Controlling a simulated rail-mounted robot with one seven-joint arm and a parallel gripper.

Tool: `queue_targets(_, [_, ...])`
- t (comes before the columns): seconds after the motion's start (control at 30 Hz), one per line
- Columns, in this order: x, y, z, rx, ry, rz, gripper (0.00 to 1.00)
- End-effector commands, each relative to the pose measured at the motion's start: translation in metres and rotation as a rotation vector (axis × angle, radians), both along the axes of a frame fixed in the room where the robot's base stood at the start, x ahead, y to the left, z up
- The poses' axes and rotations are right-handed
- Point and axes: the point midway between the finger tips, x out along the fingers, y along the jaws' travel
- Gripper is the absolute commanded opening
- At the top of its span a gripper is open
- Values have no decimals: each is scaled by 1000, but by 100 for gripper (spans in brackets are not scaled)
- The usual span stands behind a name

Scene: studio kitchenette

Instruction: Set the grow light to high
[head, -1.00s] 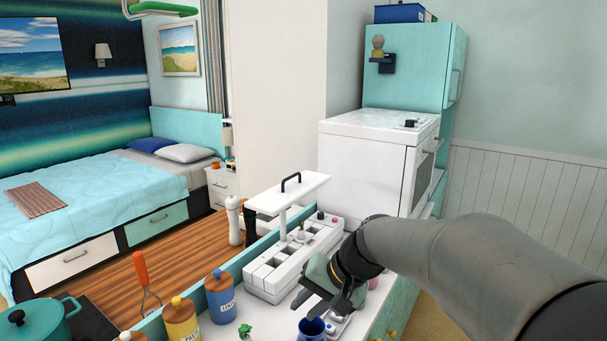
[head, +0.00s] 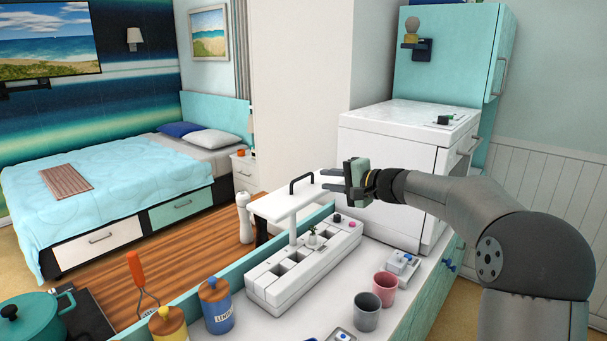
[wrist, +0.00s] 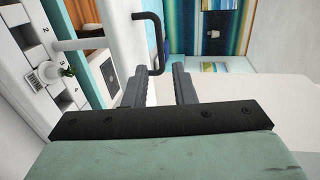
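The grow light is a white planter base (head: 308,268) with a post and a flat white lamp panel (head: 290,203) on top. A black loop handle (head: 301,179) stands on the panel; it also shows in the wrist view (wrist: 158,35). A small plant (head: 313,240) sits in one of the base's openings. The base has a pink button (head: 337,218) and a dark one at its far end. My gripper (head: 324,180) is open and empty, just right of the handle. In the wrist view my fingers (wrist: 160,68) point toward the handle, apparently short of it.
A grey cup (head: 367,312) and a pink cup (head: 385,289) stand on the counter right of the planter. A small switch box (head: 403,262) lies behind them. Jars (head: 216,305) stand at front left. A white appliance (head: 398,165) rises behind my gripper.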

Motion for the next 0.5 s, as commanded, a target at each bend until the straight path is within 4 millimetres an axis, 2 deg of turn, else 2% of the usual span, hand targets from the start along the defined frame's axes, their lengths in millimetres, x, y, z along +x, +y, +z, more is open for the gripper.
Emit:
queue_targets(0.03, [6, 12, -1, 2, 2, 5, 24])
queue_targets(0.2, [27, 41, -7, 0, 1, 4, 24])
queue_targets(0.5, [49, 72, -17, -2, 0, 1, 24])
